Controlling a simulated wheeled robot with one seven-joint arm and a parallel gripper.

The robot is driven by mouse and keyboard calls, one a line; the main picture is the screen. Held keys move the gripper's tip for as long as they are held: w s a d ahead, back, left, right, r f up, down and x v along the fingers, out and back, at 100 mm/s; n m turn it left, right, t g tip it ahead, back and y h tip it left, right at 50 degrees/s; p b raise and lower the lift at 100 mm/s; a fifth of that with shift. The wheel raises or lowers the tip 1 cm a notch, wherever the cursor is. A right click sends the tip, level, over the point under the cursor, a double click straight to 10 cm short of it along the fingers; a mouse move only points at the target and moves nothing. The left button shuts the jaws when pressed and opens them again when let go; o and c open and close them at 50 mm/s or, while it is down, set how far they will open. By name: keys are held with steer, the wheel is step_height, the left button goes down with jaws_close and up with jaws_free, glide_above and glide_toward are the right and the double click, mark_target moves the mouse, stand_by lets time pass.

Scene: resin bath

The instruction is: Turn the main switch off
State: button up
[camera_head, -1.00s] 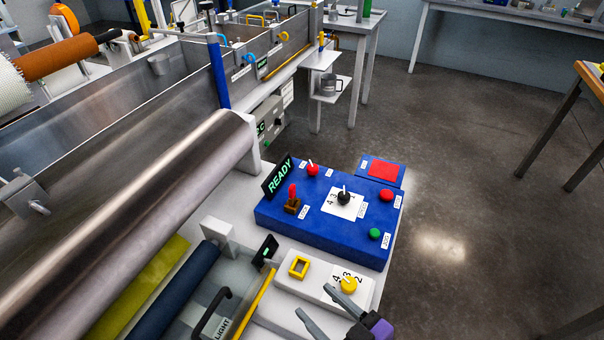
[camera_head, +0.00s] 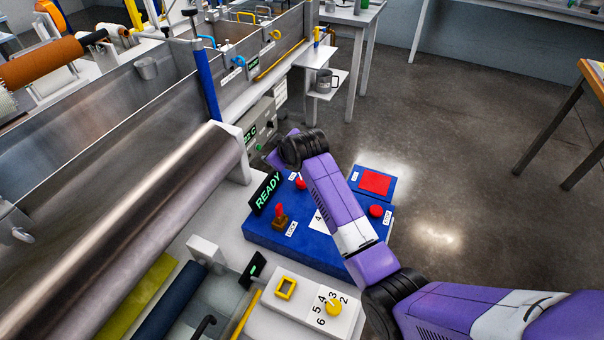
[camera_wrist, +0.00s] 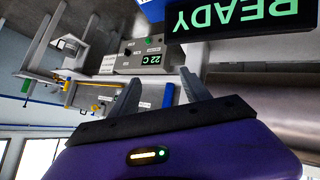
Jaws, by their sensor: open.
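The blue control panel (camera_head: 312,244) stands on the bench, partly covered by my arm. On it are a red lever on a brown base (camera_head: 280,214), a red knob (camera_head: 300,183) and a red round button (camera_head: 376,211). I cannot read which control is labelled as the main switch. The green-lit READY display (camera_head: 265,193) stands at the panel's left edge; it also shows at the top of the wrist view (camera_wrist: 235,15). My gripper (camera_wrist: 160,88) is open, with nothing seen between its fingers. In the head view its fingers are hidden behind my wrist, above the panel's far end.
A grey box with a 22 C readout (camera_wrist: 150,58) lies beyond my fingers. A long metal roller (camera_head: 130,225) runs along the left. A white block with a yellow dial (camera_head: 333,307) is in front of the panel. Open floor (camera_head: 470,180) lies to the right.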

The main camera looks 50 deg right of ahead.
steer(key=s+d+n+g+y, duration=0.1)
steer(key=d+n+g, duration=0.1)
steer(key=d+g, duration=0.15)
steer(key=n+g+y, duration=0.2)
steer(key=n+g, duration=0.1)
steer(key=g, duration=0.3)
glide_above(302, 181)
steer(key=shift+w+d+r+p, duration=0.1)
steer(key=shift+w+r+p, duration=0.1)
steer(key=shift+p, duration=0.25)
steer(key=shift+s+f, duration=0.15)
steer(key=shift+f, duration=3.7)
jaws_close()
